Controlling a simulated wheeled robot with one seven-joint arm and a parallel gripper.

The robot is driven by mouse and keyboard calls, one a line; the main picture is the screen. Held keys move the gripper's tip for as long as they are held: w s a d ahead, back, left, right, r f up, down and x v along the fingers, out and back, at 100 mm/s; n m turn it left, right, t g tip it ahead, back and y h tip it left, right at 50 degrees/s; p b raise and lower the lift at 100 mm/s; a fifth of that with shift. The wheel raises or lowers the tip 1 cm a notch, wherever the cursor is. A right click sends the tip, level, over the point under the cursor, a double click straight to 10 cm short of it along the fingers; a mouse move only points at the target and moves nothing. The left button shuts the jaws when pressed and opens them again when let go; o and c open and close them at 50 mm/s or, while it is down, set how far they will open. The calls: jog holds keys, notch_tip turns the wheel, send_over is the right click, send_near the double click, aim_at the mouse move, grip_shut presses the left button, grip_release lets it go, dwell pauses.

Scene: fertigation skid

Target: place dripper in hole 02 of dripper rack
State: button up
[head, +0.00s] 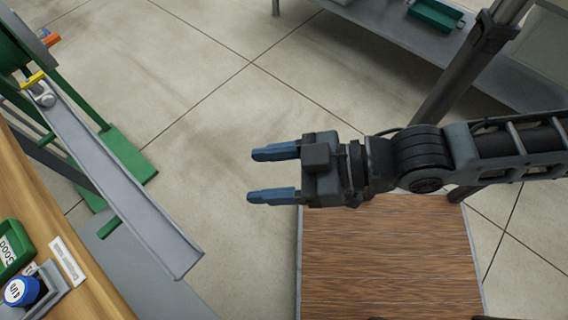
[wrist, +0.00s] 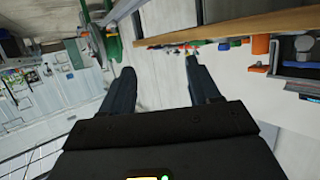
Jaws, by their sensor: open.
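My gripper (head: 256,175) is open and empty, with its two blue fingers apart, held above the floor and pointing left in the head view. In the wrist view my gripper (wrist: 160,66) also shows nothing between its fingers. I cannot pick out a dripper or the dripper rack for sure in either view. Small red, green and orange items (wrist: 225,43) lie along a wooden bench edge in the wrist view, too small to identify.
A grey sloping chute (head: 125,180) juts between bench and gripper. A grey shelf (head: 370,35) is behind. Open floor (head: 200,80) lies between.

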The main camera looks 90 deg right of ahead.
jog(key=s, duration=0.1)
jog(key=s+r, duration=0.2)
jog(key=shift+s+a+r, duration=0.15)
jog(key=shift+a, duration=0.1)
